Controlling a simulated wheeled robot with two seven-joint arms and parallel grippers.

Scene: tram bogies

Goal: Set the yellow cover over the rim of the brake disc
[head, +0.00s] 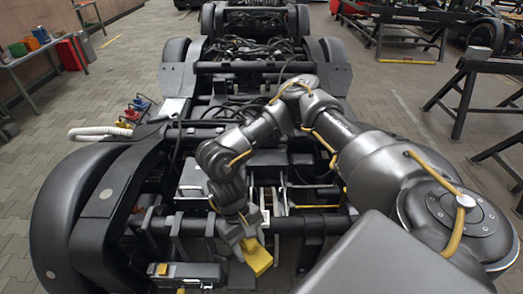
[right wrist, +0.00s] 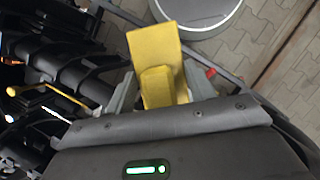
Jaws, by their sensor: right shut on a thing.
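The yellow cover (head: 257,258) is a small block-like piece, held by my right gripper (head: 243,240) above the near part of the bogie. In the right wrist view the cover (right wrist: 154,50) stands out between the two grey fingers of my right gripper (right wrist: 160,88), which is shut on it. The brake disc is hard to make out; a thin, light upright edge (head: 284,190) among the bogie parts, behind the gripper, may be its rim. The cover is apart from that edge. My left gripper is not in view.
Dark bogie frames (head: 255,67) with wheels run up the middle. A large wheel guard (head: 58,205) stands at the left. Bars and cables crowd the space around my right gripper.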

